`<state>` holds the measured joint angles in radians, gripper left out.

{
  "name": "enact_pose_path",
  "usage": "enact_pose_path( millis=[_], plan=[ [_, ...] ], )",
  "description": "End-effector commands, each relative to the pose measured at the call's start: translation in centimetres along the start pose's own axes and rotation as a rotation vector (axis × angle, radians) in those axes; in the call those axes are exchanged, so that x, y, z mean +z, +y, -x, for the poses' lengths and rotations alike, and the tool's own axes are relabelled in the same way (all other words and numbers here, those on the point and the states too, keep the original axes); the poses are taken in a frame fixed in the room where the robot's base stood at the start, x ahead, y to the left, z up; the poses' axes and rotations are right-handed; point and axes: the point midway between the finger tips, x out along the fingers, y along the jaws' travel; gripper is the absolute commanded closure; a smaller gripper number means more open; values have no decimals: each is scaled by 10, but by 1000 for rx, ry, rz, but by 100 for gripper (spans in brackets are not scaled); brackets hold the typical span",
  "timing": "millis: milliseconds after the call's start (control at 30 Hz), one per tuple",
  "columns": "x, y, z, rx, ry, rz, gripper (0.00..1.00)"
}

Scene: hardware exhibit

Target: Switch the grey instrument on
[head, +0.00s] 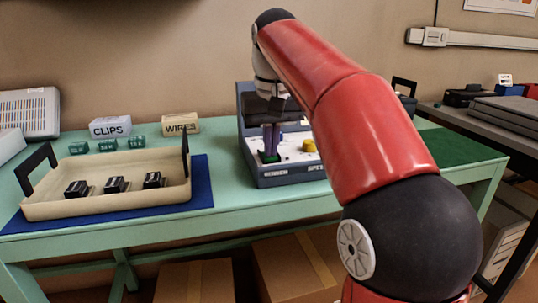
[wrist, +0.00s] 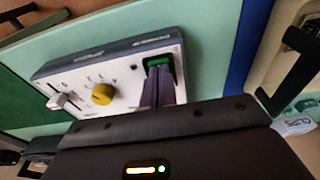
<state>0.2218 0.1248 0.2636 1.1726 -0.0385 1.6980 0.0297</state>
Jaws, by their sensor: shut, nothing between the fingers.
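The grey instrument (head: 284,174) stands on the green table, with a pale sloping panel and a dark blue-grey body. Its panel (wrist: 125,85) in the wrist view carries a green switch (wrist: 160,62) in a dark frame, a yellow knob (wrist: 102,94) and a slider with a white cap (wrist: 58,101). My gripper (head: 270,152) is shut and empty, its fingertips at the green switch. The fingertips (wrist: 157,82) cover part of the switch in the wrist view; I cannot tell whether they touch it or which way it is tipped. My arm hides the instrument's right part in the head view.
A cream tray (head: 105,202) with dark handles and several black parts sits on a blue mat (head: 203,183) at left. Boxes marked CLIPS (head: 110,128) and WIRES (head: 181,125) stand behind it. A second bench (head: 470,122) is at right. Bare table lies between mat and instrument.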

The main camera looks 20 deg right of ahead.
Motion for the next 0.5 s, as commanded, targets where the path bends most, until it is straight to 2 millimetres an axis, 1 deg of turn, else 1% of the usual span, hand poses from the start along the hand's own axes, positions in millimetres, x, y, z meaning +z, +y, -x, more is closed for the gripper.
enact_pose_path(
  millis=[167,233,500],
  plan=[
    [0,0,-4,0,0,0,100],
    [0,0,-2,0,0,0,100],
    [-3,0,18,0,0,1,100]
  ],
)
